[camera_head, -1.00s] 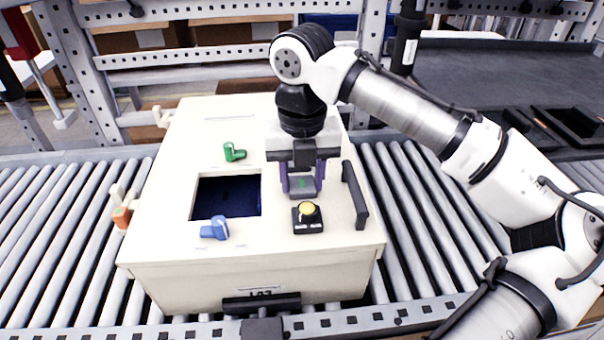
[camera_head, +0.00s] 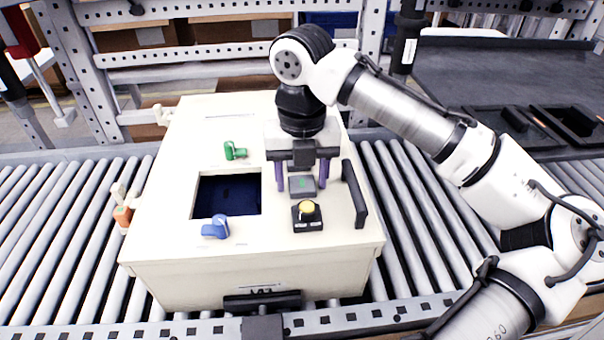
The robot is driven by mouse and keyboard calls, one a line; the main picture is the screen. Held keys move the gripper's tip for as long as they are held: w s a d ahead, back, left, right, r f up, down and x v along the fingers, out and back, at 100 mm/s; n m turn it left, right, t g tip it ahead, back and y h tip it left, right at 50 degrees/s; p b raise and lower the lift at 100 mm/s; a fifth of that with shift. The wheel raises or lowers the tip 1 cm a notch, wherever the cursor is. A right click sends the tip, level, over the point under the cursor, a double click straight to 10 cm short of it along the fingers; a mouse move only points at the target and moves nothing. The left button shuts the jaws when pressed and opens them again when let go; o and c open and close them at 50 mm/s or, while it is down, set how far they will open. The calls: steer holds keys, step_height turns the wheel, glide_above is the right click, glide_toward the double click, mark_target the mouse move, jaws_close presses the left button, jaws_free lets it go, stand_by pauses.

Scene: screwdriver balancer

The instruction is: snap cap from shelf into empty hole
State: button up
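A small grey square cap (camera_head: 302,187) with a green mark sits on the top of the cream box (camera_head: 165,225), behind the black block with the yellow button. My gripper (camera_head: 302,187) is above the box with its two purple fingers apart, one on each side of the cap. A gap shows between the cap and each finger, so the gripper is open. I cannot tell whether the cap sits fully down in a hole. No separate shelf for caps can be made out.
The box top has a dark square opening (camera_head: 227,203), a blue knob (camera_head: 216,227), a green knob (camera_head: 235,151), a yellow button (camera_head: 307,208) and a black handle (camera_head: 354,194) at right. Rollers (camera_head: 60,230) surround the box. Black trays (camera_head: 515,125) stand at the far right.

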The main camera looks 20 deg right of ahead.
steer(key=shift+o, duration=0.9)
step_height(320, 180, up, 14)
steer(key=shift+p, duration=0.45)
